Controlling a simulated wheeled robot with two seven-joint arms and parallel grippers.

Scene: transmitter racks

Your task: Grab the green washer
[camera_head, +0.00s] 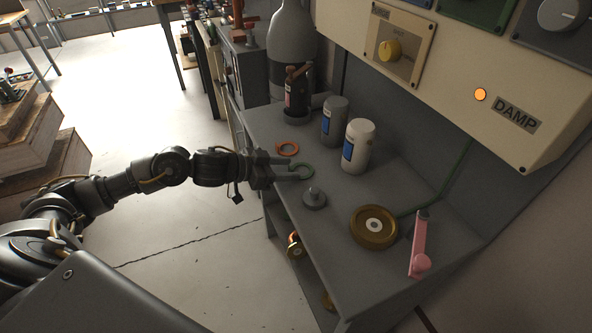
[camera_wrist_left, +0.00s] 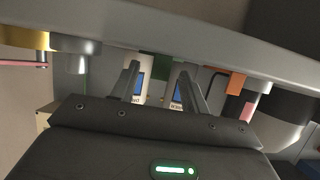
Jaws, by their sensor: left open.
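The green washer (camera_head: 303,172) lies flat on the grey bench top, near its left edge. My left gripper (camera_head: 292,168) reaches in from the left, low over the bench, with its fingers apart at the washer's left side. In the left wrist view, the washer (camera_wrist_left: 167,67) shows as a green patch between and beyond the two open fingers (camera_wrist_left: 160,82). Whether the fingers touch it cannot be told. My right gripper is not in view.
An orange washer (camera_head: 288,149) lies just behind the green one. A grey knobbed weight (camera_head: 314,198) stands in front. Two bottles, grey (camera_head: 335,122) and white (camera_head: 358,146), stand beyond. A brass disc (camera_head: 374,227) and a pink handle (camera_head: 419,250) are at the right.

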